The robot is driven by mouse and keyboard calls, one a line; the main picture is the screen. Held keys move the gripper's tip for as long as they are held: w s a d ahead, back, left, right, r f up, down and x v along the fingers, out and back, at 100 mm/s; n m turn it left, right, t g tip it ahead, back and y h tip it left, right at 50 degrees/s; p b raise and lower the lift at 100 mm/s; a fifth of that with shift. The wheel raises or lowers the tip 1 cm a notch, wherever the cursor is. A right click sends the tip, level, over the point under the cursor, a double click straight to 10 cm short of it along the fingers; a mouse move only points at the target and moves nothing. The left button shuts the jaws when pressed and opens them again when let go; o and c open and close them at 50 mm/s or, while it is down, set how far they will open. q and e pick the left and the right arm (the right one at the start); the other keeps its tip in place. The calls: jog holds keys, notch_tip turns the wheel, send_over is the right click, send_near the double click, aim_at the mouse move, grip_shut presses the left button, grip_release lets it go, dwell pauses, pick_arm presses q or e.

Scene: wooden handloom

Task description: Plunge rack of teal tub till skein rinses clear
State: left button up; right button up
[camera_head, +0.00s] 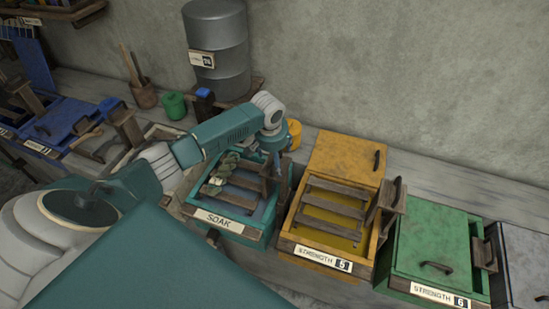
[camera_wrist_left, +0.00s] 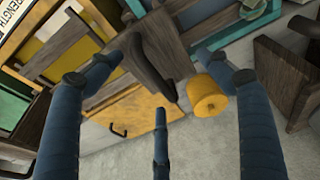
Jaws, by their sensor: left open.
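The teal tub (camera_head: 248,234) marked SOAK stands on the bench, with a wooden slatted rack (camera_head: 243,183) in it. A mottled green skein (camera_head: 218,175) hangs over the rack's left side. My left gripper (camera_head: 273,148) is over the tub's back right, by the rack's upright handle (camera_head: 268,180), which it partly hides. In the left wrist view the open blue fingers (camera_wrist_left: 172,82) spread to either side of a dark wooden handle (camera_wrist_left: 150,65). I cannot tell whether they touch it. A teal frame edge (camera_wrist_left: 225,30) shows at the top. My right gripper is not in view.
The yellow tub (camera_head: 315,240) marked STRENGTH 5 stands close on the right, its lid (camera_head: 345,156) behind it. A green tub (camera_head: 432,250) is farther right. A small yellow pot (camera_head: 294,132) and a grey drum (camera_head: 218,48) stand behind. Blue tubs (camera_head: 60,125) are left.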

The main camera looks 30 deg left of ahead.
pick_arm(q)
jog(key=shift+r, duration=3.1)
jog(key=shift+f, duration=0.1)
